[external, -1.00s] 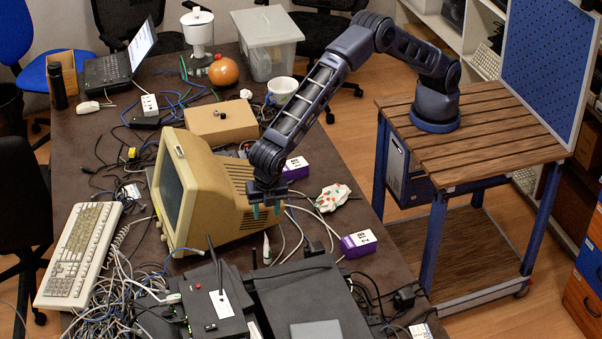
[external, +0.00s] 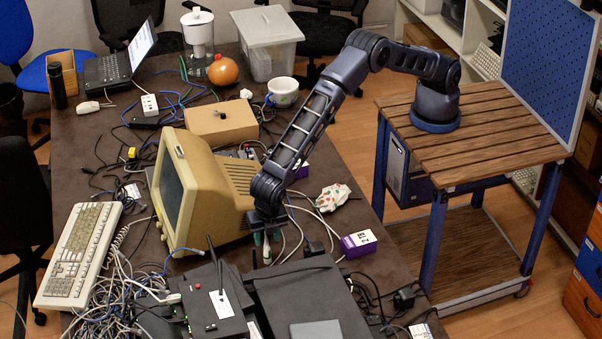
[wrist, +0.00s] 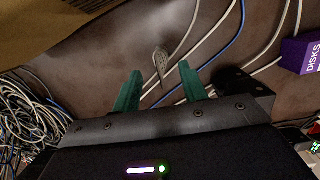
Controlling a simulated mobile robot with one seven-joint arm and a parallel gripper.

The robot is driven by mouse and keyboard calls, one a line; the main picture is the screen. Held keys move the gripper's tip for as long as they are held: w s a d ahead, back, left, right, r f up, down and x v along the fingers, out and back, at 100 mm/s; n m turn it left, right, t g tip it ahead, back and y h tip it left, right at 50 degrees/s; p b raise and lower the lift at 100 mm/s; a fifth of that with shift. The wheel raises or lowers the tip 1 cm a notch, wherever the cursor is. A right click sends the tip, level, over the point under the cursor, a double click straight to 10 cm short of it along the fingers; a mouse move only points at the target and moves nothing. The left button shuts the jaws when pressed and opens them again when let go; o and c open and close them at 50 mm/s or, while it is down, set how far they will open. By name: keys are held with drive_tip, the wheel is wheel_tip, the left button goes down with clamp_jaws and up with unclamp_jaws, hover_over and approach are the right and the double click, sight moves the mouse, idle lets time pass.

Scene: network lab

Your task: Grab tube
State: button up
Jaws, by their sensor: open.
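A small pale tube (external: 267,251) stands or lies on the dark table just below my gripper (external: 266,238), right of the beige monitor. In the wrist view the tube (wrist: 160,61) looks grey and slim, just beyond the gap between the two green fingers. My gripper (wrist: 160,69) is open and points down, with the fingers apart and nothing between them that I can see held. I cannot tell the exact height of the fingertips above the tube.
The beige monitor (external: 215,190) stands close on the left. A black router (external: 215,300) and a dark flat device (external: 305,290) lie in front. Loose cables cross the table around the tube. A purple-and-white box (external: 358,244) sits to the right.

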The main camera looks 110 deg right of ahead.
sight(266, 242)
drive_tip(key=shift+d+f, duration=0.3)
drive_tip(key=shift+f, duration=0.65)
drive_tip(key=shift+d+f, duration=0.25)
drive_tip(key=shift+f, duration=0.7)
clamp_jaws()
drive_tip(key=shift+r, duration=0.15)
